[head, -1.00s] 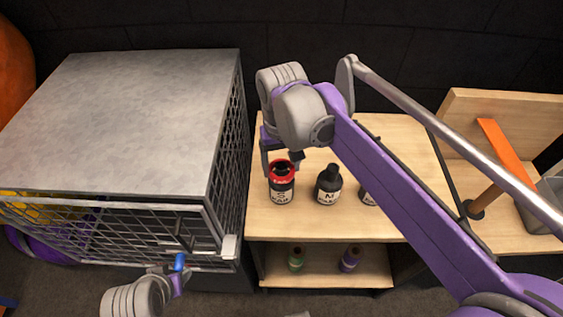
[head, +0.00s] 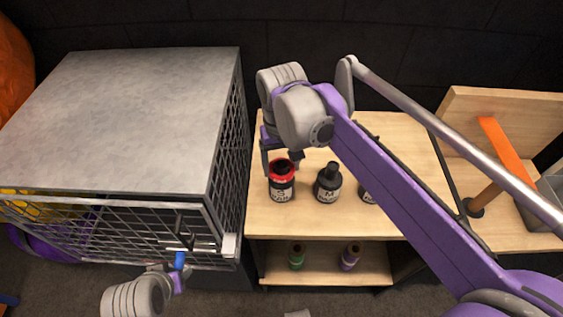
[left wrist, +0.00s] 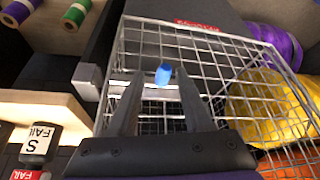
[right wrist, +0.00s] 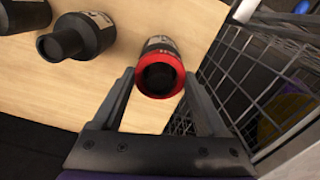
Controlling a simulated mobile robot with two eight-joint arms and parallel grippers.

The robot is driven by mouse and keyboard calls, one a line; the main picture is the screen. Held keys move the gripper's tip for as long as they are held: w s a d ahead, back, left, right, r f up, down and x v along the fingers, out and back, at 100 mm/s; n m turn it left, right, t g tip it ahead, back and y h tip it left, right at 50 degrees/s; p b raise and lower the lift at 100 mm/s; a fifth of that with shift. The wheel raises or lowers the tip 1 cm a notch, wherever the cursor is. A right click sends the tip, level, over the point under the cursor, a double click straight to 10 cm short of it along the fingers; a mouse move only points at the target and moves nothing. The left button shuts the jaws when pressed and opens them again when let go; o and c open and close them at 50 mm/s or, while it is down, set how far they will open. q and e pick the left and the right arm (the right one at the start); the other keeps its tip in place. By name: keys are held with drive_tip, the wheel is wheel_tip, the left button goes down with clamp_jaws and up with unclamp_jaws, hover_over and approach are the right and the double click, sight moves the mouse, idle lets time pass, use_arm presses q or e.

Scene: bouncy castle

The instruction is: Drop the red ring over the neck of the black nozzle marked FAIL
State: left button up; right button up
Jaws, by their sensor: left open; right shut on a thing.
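The red ring (head: 283,167) is at the top of the leftmost black nozzle (head: 281,192) on the wooden bench. That nozzle carries a white label reading S and FAIL in the left wrist view (left wrist: 38,142). My right gripper (head: 281,162) comes from above, shut on the ring. In the right wrist view the ring (right wrist: 160,92) sits between the fingertips, lined up with the dark neck inside it. I cannot tell whether it encircles the neck or is just above. My left gripper (left wrist: 160,78) is open, with a blue-tipped handle (left wrist: 163,74) between its fingers.
A black M nozzle (head: 328,186) stands close right; another is partly behind my right arm. A wire cage (head: 120,235) with a grey top (head: 140,110) stands left of the bench. Green (head: 297,258) and purple (head: 350,258) rolls sit on the lower shelf.

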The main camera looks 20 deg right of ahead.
drive_tip(key=o, duration=1.2)
drive_tip(key=shift+o, duration=0.2)
wheel_tip(320, 180, up, 11)
drive_tip(key=p, duration=0.1)
drive_tip(key=shift+f, duration=0.15)
